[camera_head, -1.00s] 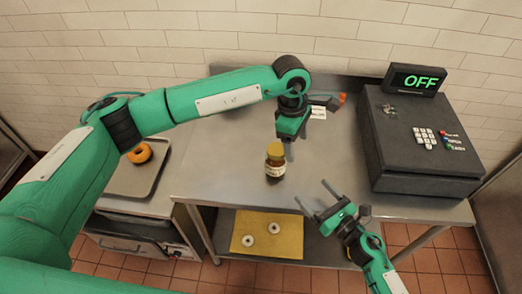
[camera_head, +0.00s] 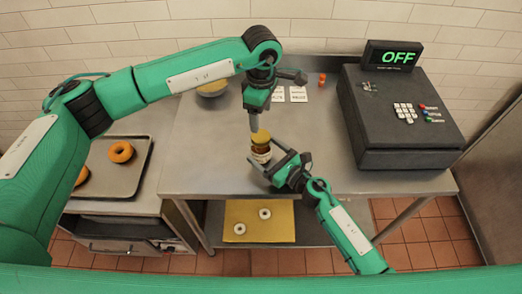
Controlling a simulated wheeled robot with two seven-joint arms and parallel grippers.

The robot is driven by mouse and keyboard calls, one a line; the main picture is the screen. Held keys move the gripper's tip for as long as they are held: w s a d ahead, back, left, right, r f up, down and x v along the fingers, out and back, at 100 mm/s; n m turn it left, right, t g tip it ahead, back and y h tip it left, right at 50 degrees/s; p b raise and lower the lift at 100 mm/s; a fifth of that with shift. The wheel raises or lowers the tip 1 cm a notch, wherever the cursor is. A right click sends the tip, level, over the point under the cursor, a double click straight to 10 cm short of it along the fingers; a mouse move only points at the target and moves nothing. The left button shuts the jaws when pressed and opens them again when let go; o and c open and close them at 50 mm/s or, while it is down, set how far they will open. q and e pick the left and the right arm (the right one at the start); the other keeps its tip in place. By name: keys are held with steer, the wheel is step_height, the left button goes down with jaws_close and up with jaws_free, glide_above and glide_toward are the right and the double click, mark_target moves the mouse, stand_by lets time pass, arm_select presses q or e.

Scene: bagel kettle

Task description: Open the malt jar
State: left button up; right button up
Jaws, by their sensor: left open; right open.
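The malt jar (camera_head: 262,154) stands upright on the steel table. It is a small brown jar with a pale label and a yellowish lid (camera_head: 260,136). My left gripper (camera_head: 255,130) is open and points down at the lid from above; its fingers partly cover the lid, and I cannot tell whether they touch it. My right gripper (camera_head: 268,162) is open at the jar's lower body, coming from the lower right. Its fingers reach around or beside the jar; contact cannot be told.
A black cash register (camera_head: 405,115) with an OFF display stands at the right of the steel table (camera_head: 205,165). A bowl (camera_head: 212,89), two cards (camera_head: 288,94) and a small orange bottle (camera_head: 322,79) are behind. A tray (camera_head: 125,180) with bagels is left. A yellow board (camera_head: 272,222) lies on the lower shelf.

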arm_select(q)
steer(key=shift+w+a, duration=0.1)
arm_select(e)
steer(key=shift+x, duration=1.1)
steer(key=shift+s, duration=0.1)
